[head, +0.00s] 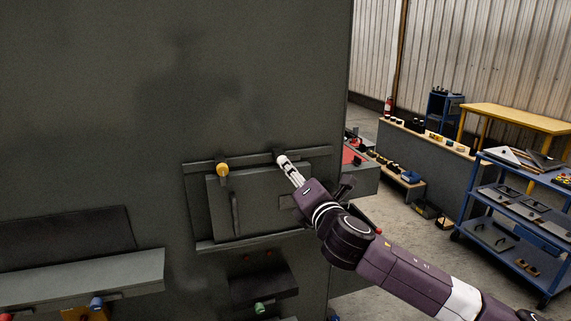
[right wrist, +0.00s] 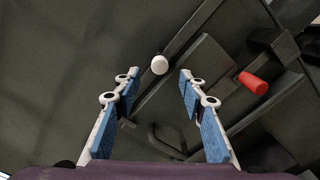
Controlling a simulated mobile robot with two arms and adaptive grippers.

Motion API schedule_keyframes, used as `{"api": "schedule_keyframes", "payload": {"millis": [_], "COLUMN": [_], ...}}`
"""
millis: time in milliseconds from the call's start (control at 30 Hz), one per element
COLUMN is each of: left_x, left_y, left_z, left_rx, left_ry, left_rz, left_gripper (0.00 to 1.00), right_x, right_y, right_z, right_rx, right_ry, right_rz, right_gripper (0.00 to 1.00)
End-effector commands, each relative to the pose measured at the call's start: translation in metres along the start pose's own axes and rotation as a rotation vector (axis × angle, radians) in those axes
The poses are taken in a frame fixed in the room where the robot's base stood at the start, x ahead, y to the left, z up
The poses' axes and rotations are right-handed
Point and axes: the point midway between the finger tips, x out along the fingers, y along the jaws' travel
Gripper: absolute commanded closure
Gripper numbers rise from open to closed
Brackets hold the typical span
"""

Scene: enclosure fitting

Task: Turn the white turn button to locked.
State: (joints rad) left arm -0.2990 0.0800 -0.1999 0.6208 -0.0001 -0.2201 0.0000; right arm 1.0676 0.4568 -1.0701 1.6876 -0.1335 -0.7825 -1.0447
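The white turn button (head: 281,159) is at the top edge of a framed panel on the dark enclosure, right of a yellow knob (head: 222,170). In the right wrist view its round white end (right wrist: 160,64) shows between and just beyond my fingertips. My right gripper (head: 289,168) reaches up to it from the lower right, and in the head view the two overlap. In the right wrist view the gripper (right wrist: 157,78) is open, with a finger on each side of the button and gaps to both. Whether the button is locked cannot be told. My left gripper is not in view.
The panel (head: 250,205) has an upright handle. A red knob (right wrist: 253,82) stands to the right in the wrist view. A ledge (head: 80,275) and a green knob (head: 260,308) are lower down. A blue cart (head: 515,205) and a yellow table (head: 520,117) stand farther right.

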Motion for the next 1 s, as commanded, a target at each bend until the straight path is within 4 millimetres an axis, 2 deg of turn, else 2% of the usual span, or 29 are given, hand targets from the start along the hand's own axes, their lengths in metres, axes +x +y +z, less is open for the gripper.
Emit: {"api": "schedule_keyframes", "payload": {"millis": [300,500,933,1000], "left_x": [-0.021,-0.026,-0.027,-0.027], "left_y": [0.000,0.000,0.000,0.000], "left_z": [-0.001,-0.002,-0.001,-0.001], "left_rx": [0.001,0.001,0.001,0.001], "left_ry": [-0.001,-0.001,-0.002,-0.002], "left_rz": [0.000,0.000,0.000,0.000], "left_gripper": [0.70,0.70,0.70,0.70], "right_x": [0.042,0.060,0.067,0.067], "right_y": [0.003,0.002,0.001,0.000], "right_z": [0.001,0.000,-0.001,-0.001], "right_rx": [0.003,0.005,0.004,0.004], "right_ry": [0.001,0.001,0.001,0.001], "right_rz": [-0.002,0.000,0.000,0.000], "right_gripper": [0.62,0.62,0.62,0.67]}}
